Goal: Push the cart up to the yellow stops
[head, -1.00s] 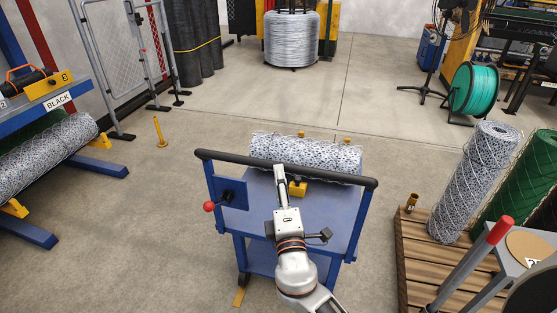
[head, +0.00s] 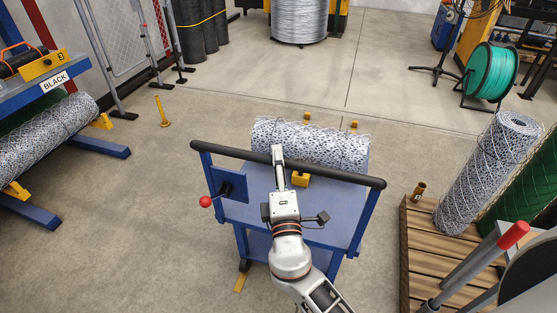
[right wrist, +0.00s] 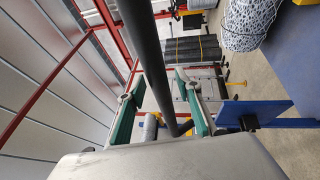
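The blue cart (head: 235,213) has a black push bar (head: 225,149) on its near side and carries a white-and-blue mesh roll (head: 312,142), also in the right wrist view (right wrist: 250,25). Two small yellow pieces, left (head: 307,117) and right (head: 354,125), show just past the roll; whether they are floor stops or cart parts I cannot tell. My right gripper (head: 277,152) is at the bar. In the right wrist view, its green-padded fingers (right wrist: 158,90) stand apart on either side of the bar, with some gap. My left gripper is not in view.
A wooden pallet (head: 420,262) with mesh rolls stands close at the right. A yellow post (head: 161,111) stands on the floor at left, near a blue rack (head: 95,140). A red-knobbed lever (head: 205,202) sticks out left of the cart. Floor beyond the cart is clear.

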